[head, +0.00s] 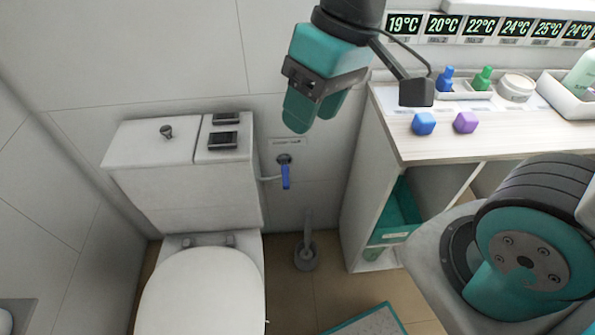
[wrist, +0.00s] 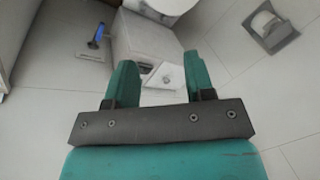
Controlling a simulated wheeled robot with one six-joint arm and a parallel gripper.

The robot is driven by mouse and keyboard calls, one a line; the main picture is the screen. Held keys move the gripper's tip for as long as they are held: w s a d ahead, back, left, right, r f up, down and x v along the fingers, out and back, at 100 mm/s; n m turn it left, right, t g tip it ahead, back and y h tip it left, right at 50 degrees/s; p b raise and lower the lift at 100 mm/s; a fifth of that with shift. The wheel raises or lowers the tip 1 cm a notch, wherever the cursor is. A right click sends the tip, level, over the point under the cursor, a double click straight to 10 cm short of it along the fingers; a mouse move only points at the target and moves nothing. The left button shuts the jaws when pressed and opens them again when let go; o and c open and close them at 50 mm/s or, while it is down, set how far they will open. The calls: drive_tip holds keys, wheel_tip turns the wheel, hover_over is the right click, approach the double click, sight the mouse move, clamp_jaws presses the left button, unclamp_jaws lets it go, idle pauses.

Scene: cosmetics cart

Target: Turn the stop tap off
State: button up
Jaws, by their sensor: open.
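The stop tap (head: 286,176) is on the wall to the right of the toilet cistern, below a small label. Its blue lever hangs straight down from a dark round fitting, with a pale hose running left. The stop tap also shows at the upper left of the wrist view (wrist: 98,37), left of my fingers and apart from them. My gripper (head: 314,112) is open and empty, above the tap and slightly to its right in the head view. In the wrist view the gripper (wrist: 160,68) has its fingers spread with the cistern showing between them.
The toilet cistern (head: 160,175) stands left of the tap, with dark items on its lid. A toilet brush (head: 306,253) stands on the floor below. The cart (head: 367,165) is at the right, with bottles and two small blocks on top. A paper holder (wrist: 267,25) shows at the wrist view's upper right.

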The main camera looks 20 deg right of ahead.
drive_tip(key=w+d+f+m+h+b, duration=0.2)
drive_tip(key=w+f+m+b, duration=0.35)
drive_tip(key=w+f, duration=1)
drive_tip(key=m+h+b, duration=0.1)
drive_tip(key=m+b, duration=0.2)
drive_tip(key=b, duration=0.1)
hover_over(285, 178)
wheel_tip(285, 178, down, 12)
drive_tip(key=shift+m+h, duration=0.25)
drive_tip(key=shift+h, duration=0.05)
wheel_tip(285, 178, down, 17)
drive_tip(key=shift+s+d+b, duration=0.1)
drive_tip(key=shift+b, duration=0.5)
drive_tip(key=shift+f, duration=0.75)
drive_tip(key=shift+c, duration=0.2)
clamp_jaws()
